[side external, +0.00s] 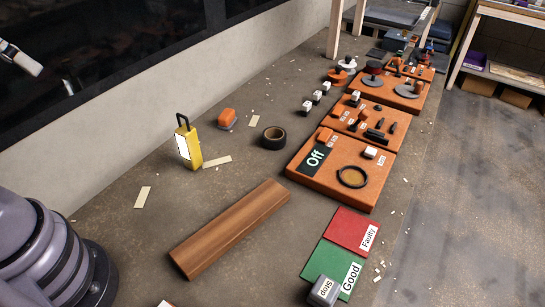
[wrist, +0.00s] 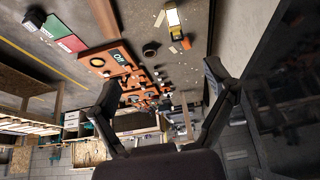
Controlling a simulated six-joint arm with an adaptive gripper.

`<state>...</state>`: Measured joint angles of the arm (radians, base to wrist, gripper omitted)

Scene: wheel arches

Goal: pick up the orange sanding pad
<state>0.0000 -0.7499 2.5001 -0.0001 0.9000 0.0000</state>
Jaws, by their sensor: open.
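The orange sanding pad (side external: 226,117) is a small rounded orange block with a greyish underside. It lies on the grey-brown bench top, right of the yellow work lamp (side external: 187,145). In the wrist view, which looks upside down, the pad shows as a small orange spot (wrist: 186,43) beside the lamp (wrist: 173,18). My gripper (wrist: 160,75) is open with nothing between its two dark fingers, well away from the pad.
A black tape roll (side external: 274,137) sits right of the pad. A wooden plank (side external: 231,228) lies in front. Orange tool boards (side external: 340,178) line the right side, with red (side external: 348,229) and green (side external: 325,268) cards nearer. A pale wall (side external: 250,55) runs behind the bench.

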